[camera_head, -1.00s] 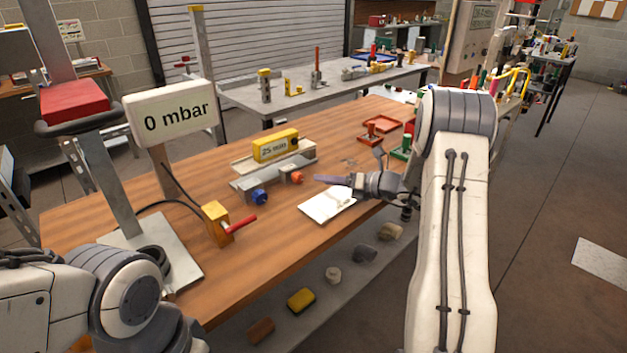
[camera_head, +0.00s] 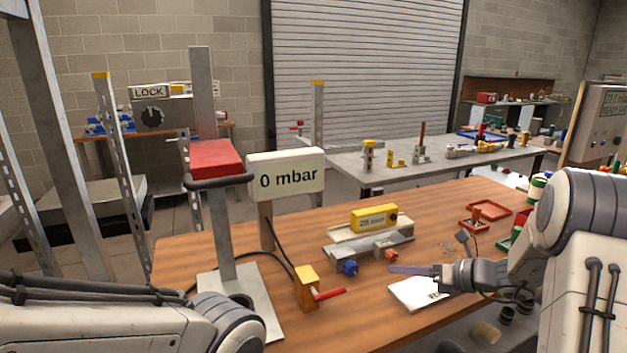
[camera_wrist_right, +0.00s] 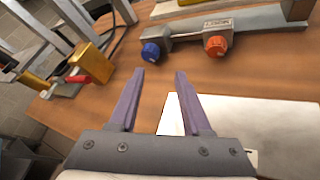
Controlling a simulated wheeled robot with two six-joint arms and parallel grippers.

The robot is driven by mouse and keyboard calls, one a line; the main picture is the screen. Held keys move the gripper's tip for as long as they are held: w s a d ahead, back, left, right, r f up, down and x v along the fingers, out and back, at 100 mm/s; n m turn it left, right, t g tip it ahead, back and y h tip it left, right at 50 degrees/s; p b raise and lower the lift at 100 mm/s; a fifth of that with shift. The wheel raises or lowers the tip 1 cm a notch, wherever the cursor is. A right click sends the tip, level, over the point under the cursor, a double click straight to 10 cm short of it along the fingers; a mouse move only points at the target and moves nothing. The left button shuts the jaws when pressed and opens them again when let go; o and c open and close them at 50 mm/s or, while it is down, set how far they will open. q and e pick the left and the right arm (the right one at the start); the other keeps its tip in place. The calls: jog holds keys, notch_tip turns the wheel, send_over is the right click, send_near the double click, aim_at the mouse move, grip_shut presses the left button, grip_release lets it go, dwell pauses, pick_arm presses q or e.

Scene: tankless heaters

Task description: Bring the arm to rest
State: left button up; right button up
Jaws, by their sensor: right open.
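My right gripper (camera_head: 412,269) is over the wooden workbench, above a white sheet (camera_head: 418,292). In the right wrist view its two purple fingers (camera_wrist_right: 158,84) stand apart with nothing between them. A grey fixture with a blue knob (camera_wrist_right: 151,52) and an orange knob (camera_wrist_right: 215,46) lies beyond the fingertips. In the head view my left arm comes in at the lower left; its gripper is out of the picture.
A yellow valve with a red handle (camera_head: 327,294), a "0 mbar" display (camera_head: 286,176) and a stand with a red block (camera_head: 213,158) are at left. Red trays (camera_head: 489,210) lie at right.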

jog(key=s+a+r+n+g+h+p, duration=0.1)
jog(key=s+a+r+n+g+p, duration=0.3)
jog(key=s+a+n+g, duration=0.95)
jog(key=s+a+r+n+t+h+p, duration=0.1)
jog(key=s+a+r+n+t+h, duration=0.1)
jog(key=s+n, duration=0.9)
jog(key=s+a+r+n+t+h+p, duration=0.2)
jog(key=s+a+n+h, duration=0.2)
jog(key=s+n, duration=0.6)
jog(key=n+h, duration=0.2)
jog(key=n, duration=0.3)
jog(key=shift+s+a+r, duration=0.3)
jog(key=shift+s, duration=0.05)
